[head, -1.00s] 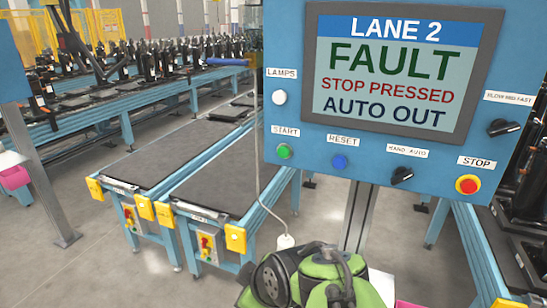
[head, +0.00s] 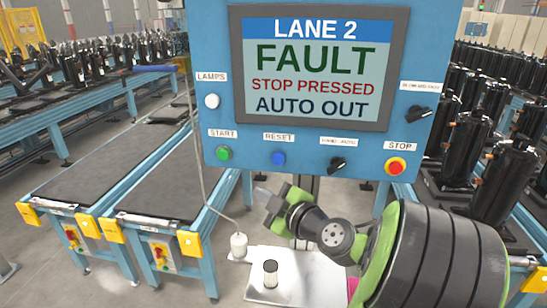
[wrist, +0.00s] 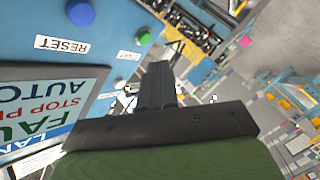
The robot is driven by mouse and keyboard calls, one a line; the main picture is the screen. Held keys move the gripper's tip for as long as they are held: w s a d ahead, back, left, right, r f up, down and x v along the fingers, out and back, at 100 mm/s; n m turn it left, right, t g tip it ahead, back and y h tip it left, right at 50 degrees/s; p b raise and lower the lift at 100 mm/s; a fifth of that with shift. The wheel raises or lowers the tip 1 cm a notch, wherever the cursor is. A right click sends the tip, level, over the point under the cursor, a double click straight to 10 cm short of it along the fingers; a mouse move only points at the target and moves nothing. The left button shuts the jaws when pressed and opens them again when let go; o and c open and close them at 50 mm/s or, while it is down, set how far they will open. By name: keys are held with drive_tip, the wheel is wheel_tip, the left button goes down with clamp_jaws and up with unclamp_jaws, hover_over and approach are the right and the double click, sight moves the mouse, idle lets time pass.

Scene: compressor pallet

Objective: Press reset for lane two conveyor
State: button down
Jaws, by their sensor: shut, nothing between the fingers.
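The blue panel (head: 215,60) for lane two stands in front of me, its screen (head: 318,68) reading FAULT, STOP PRESSED, AUTO OUT. The blue reset button (head: 278,157) sits under its RESET label, between the green start button (head: 223,153) and the selector. In the wrist view the shut fingers (wrist: 158,84) are empty, with the reset button (wrist: 80,13) at the upper left and the green button (wrist: 143,36) above the fingertips.
A cord with a white pendant (head: 239,245) hangs at the left. A white surface (head: 290,262) bears a small cylinder (head: 270,273). Conveyors lie to the left.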

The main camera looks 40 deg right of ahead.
sight(278, 159)
drive_tip(key=shift+s+d+r+t+h, duration=0.3)
drive_tip(key=shift+s+d+r+h, duration=0.15)
drive_tip(key=shift+d+r, duration=0.3)
drive_tip(key=shift+f, duration=0.1)
drive_tip(key=shift+d, duration=0.15)
drive_tip(key=shift+w+d+p, duration=0.25)
drive_tip(key=shift+w+d, duration=0.65)
drive_tip(key=shift+d, duration=0.25)
drive_tip(key=shift+w+d+p, duration=0.3)
drive_tip(key=shift+w+d, duration=0.6)
drive_tip(key=shift+d, duration=0.2)
drive_tip(key=shift+w+d+p, duration=0.25)
drive_tip(key=shift+w+d, duration=0.65)
drive_tip(key=shift+d, duration=0.25)
drive_tip(key=shift+w+d+b, duration=0.25)
drive_tip(key=shift+d+b, duration=0.1)
